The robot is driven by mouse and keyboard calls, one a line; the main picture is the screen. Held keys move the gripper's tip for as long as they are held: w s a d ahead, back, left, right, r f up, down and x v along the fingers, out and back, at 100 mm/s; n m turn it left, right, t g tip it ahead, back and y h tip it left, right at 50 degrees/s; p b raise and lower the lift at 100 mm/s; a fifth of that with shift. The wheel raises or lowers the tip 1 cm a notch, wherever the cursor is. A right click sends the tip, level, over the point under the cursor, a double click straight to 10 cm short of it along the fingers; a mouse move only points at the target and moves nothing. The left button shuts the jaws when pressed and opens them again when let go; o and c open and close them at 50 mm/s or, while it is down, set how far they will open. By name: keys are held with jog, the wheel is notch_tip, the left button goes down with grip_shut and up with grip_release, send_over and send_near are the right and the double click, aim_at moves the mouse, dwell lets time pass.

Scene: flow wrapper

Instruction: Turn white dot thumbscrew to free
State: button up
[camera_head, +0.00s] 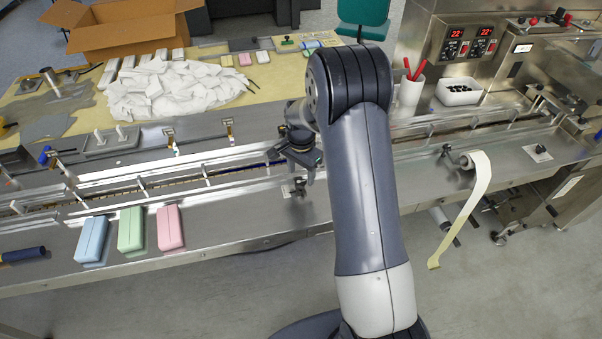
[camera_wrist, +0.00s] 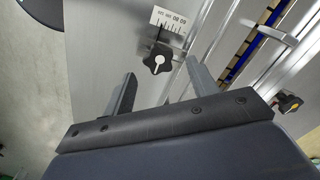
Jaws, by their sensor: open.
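The white dot thumbscrew (camera_wrist: 149,62) is a black lobed knob with a white mark on its face, in the upper middle of the wrist view. It sits on the steel surface just below a white scale plate (camera_wrist: 168,19). My gripper (camera_wrist: 161,72) is open, with one finger to the left and below the knob and the other to its right. The fingers appear apart from the knob, with nothing between them. In the head view my gripper (camera_head: 301,160) hangs over the front rail of the machine, above a small fitting (camera_head: 297,188) whose details are too small to tell.
A second black knob with an orange-yellow mark (camera_wrist: 288,102) is right of my gripper. A guide rail (camera_wrist: 235,50) runs beside the thumbscrew. Blue (camera_head: 92,239), green (camera_head: 131,229) and pink (camera_head: 170,227) packs lie left on the front ledge. A paper strip (camera_head: 477,190) hangs at right.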

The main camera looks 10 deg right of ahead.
jog(key=shift+f, duration=1.1)
jog(key=shift+c, duration=0.5)
jog(key=c, duration=0.9)
